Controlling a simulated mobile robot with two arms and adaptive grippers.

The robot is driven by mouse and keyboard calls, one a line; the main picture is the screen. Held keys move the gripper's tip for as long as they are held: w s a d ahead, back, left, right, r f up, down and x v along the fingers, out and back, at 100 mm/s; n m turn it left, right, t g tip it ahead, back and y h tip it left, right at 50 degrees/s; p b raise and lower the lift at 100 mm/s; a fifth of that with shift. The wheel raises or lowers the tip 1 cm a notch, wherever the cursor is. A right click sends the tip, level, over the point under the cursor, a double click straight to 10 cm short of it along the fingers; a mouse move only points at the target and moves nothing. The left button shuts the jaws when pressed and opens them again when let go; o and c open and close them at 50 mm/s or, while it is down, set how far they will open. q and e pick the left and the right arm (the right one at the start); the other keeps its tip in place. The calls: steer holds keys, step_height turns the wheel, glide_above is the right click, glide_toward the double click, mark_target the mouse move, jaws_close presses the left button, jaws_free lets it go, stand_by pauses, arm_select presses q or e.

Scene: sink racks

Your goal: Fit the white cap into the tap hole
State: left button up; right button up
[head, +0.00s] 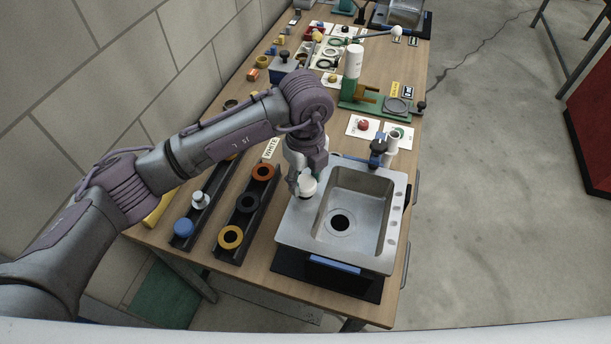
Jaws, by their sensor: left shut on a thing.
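My left gripper (305,182) reaches down over the left rim of the steel sink. It is shut on the white cap (309,186), which is partly hidden by the fingers. The cap is at or just above the rim; I cannot tell if it touches. Any hole beneath the cap is hidden. My right gripper is out of view.
Left of the sink, one dark rail holds a blue cap (183,227) and a pale piece (200,200); another holds orange, black and yellow rings (231,237). A "WHITE" card (270,148) lies behind.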

arm_select(q)
steer(key=shift+f+b, duration=0.8)
steer(key=shift+f, duration=0.3)
steer(key=o, duration=1.1)
steer(key=shift+o, duration=0.2)
step_height(320, 180, up, 12)
steer(key=shift+d, duration=0.1)
